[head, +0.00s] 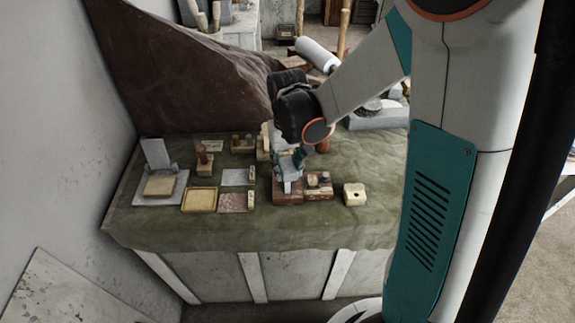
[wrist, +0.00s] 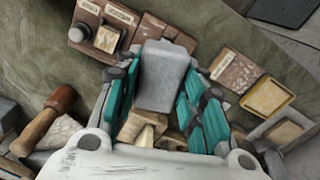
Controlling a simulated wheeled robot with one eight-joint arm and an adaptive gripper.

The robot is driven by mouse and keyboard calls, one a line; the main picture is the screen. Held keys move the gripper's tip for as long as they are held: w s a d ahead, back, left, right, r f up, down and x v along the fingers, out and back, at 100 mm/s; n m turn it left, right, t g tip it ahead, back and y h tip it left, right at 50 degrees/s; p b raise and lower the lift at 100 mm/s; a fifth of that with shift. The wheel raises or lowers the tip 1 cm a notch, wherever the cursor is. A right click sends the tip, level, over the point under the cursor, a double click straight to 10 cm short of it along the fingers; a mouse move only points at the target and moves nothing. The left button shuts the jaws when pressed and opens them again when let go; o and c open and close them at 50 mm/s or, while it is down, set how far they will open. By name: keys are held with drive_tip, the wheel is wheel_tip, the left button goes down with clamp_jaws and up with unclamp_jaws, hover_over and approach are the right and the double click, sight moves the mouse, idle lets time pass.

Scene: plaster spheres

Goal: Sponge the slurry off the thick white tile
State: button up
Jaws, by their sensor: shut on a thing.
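My gripper (head: 290,163) is low over the front middle of the cloth-covered table. Its teal fingers are shut on a grey block (wrist: 163,75), which also shows in the head view (head: 289,185) over a reddish-brown board (head: 287,198). I cannot tell whether the block touches the board, or whether it is a sponge. A pale slab (head: 181,192) lies at the table's left with a tan square (head: 159,186) on it. It may be the thick white tile; I cannot tell whether the square is slurry or a solid piece. The slab's corner shows in the wrist view (wrist: 304,121).
A yellow tray (head: 199,200), a mottled brown tile (head: 236,203) and a grey tile (head: 238,177) lie between the slab and my gripper. A cream block (head: 355,195) is to the right. A wooden-handled tool (wrist: 45,120) is nearby. The front table strip is clear.

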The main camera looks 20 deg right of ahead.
drive_tip(key=shift+w, duration=1)
drive_tip(key=shift+s+r, duration=0.1)
drive_tip(key=shift+s, duration=0.9)
drive_tip(key=shift+s+b, duration=0.35)
drive_tip(key=shift+s, duration=0.75)
drive_tip(key=shift+w+b, duration=0.35)
drive_tip(key=shift+w, duration=1.7)
drive_tip(key=shift+o, duration=0.2)
drive_tip(key=shift+s+f, duration=0.2)
drive_tip(key=shift+s, duration=0.8)
drive_tip(key=shift+c, duration=1)
drive_tip(key=shift+s, duration=1.05)
